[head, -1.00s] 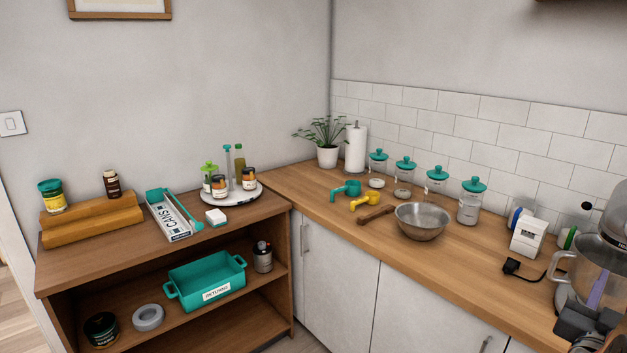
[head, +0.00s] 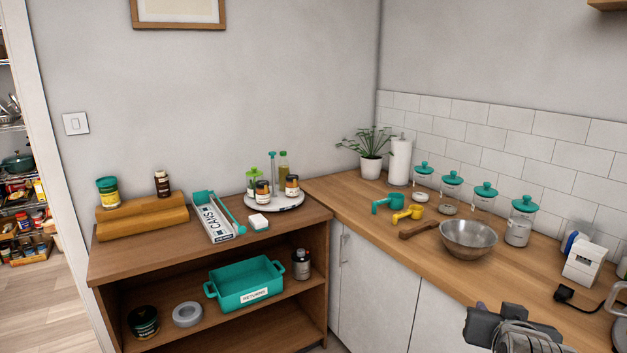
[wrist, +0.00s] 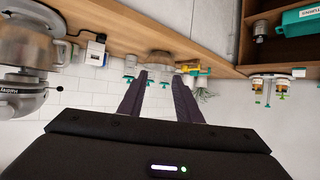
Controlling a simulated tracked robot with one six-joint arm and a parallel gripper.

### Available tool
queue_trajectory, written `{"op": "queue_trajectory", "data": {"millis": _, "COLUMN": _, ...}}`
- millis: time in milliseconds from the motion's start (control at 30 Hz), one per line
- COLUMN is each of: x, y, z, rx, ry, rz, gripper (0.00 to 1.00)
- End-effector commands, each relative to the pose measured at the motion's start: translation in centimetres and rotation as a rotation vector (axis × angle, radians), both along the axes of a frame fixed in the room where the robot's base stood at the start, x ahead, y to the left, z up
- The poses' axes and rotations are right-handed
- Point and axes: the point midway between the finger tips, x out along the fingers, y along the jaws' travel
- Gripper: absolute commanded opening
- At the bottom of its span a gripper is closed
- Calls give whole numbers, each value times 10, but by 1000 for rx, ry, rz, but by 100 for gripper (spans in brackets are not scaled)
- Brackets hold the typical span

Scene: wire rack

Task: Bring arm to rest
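My gripper (wrist: 159,76) shows in the wrist view with its two dark fingers spread apart and nothing between them. The wrist picture is upside down, with the counter along its top. Part of my arm (head: 510,330) shows at the lower right of the head view, in front of the counter; the fingers cannot be made out there.
The wooden counter (head: 345,190) holds a metal pan (head: 468,238), teal-lidded jars (head: 521,222) and a white device (head: 582,262). A brown shelf unit (head: 115,263) with a teal bin (head: 245,285) stands left. A doorway with open floor (head: 50,300) is at far left.

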Motion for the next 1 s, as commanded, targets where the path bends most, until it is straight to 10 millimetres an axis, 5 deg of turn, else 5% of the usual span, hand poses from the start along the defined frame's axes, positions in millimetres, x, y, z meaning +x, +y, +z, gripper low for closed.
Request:
{"op": "queue_trajectory", "data": {"millis": 267, "x": -20, "y": 98, "z": -15, "rx": 84, "ry": 198, "rz": 193, "gripper": 31}}
{"op": "queue_trajectory", "data": {"millis": 600, "x": -87, "y": 191, "z": -29, "rx": 135, "ry": 464, "rz": 404, "gripper": 31}}
{"op": "queue_trajectory", "data": {"millis": 800, "x": -123, "y": 217, "z": -33, "rx": 142, "ry": 574, "rz": 477, "gripper": 31}}
{"op": "queue_trajectory", "data": {"millis": 1000, "x": -130, "y": 219, "z": -35, "rx": 144, "ry": 596, "rz": 486, "gripper": 31}}
